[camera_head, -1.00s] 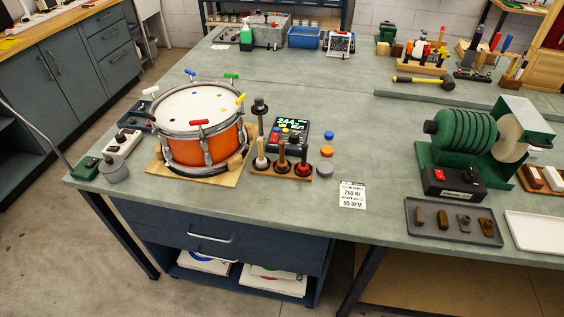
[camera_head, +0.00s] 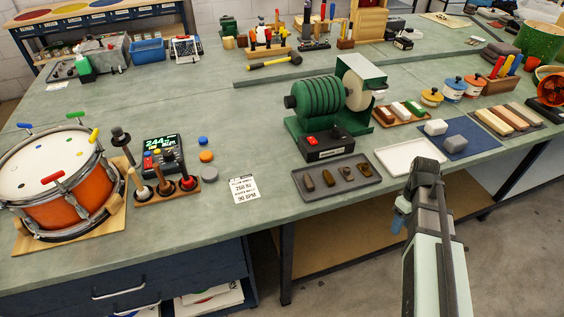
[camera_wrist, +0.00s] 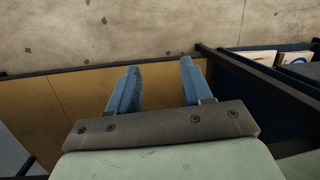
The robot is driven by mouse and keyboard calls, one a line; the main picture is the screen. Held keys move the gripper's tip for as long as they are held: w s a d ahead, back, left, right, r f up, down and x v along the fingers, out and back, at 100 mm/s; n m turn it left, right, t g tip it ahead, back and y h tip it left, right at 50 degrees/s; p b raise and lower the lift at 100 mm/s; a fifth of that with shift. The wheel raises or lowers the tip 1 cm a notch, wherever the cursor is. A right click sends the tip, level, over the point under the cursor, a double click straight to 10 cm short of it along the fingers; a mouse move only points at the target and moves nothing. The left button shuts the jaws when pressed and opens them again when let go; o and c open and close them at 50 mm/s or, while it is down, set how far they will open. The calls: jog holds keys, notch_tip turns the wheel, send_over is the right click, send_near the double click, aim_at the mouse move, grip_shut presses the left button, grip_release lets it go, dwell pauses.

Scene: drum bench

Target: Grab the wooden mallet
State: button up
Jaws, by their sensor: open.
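A small wooden rack (camera_head: 165,194) stands right of the drum in the head view. It holds three upright tools with wooden handles: a left one (camera_head: 137,183), a middle one (camera_head: 161,181) and a right one (camera_head: 187,178). Their lower ends sit in the rack, and I cannot tell which is the wooden mallet. A hammer with a yellow handle (camera_head: 273,63) lies farther back. My gripper (camera_wrist: 157,78) is open and empty, with blue fingers apart in the wrist view. In the head view its blue finger (camera_head: 398,222) shows beyond the bench's front edge, far right of the rack.
The orange drum (camera_head: 65,206) stands at the left. A green machine (camera_head: 322,105) stands mid-bench, behind a grey tray (camera_head: 336,177) of small pieces and a white tray (camera_head: 408,156). A printed card (camera_head: 244,189) lies right of the rack.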

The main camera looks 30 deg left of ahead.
jog(key=w+a+r+n, duration=0.1)
jog(key=a+r, duration=0.3)
jog(key=r, duration=0.1)
jog(key=w+a+r+n+t, duration=0.1)
jog(key=w+a+r+n, duration=0.1)
jog(key=a+r, duration=0.2)
jog(key=w+a+r+n, duration=0.1)
jog(key=a+r+n, duration=0.1)
jog(key=a+r, duration=0.2)
jog(key=shift+w+a+r+t, duration=0.15)
jog(key=shift+w+r+t, duration=0.05)
jog(key=shift+r, duration=0.7)
jog(key=shift+w+a+r+t, duration=0.15)
jog(key=shift+r+t, duration=0.05)
jog(key=shift+r, duration=0.65)
jog(key=s+a+r+n, duration=0.2)
jog(key=a+r+n, duration=0.1)
jog(key=a, duration=1.1)
jog(key=n, duration=0.9)
send_near(156, 167)
jog(key=shift+t+y, duration=0.3)
jog(key=shift+t, duration=0.1)
jog(key=f, duration=0.8)
jog(key=shift+s+a, duration=0.35)
jog(key=shift+a, duration=0.05)
jog(key=shift+w+d+f, duration=0.15)
jog(key=shift+f, duration=1.1)
jog(key=shift+w+d+f, duration=0.1)
jog(key=shift+f, duration=1.15)
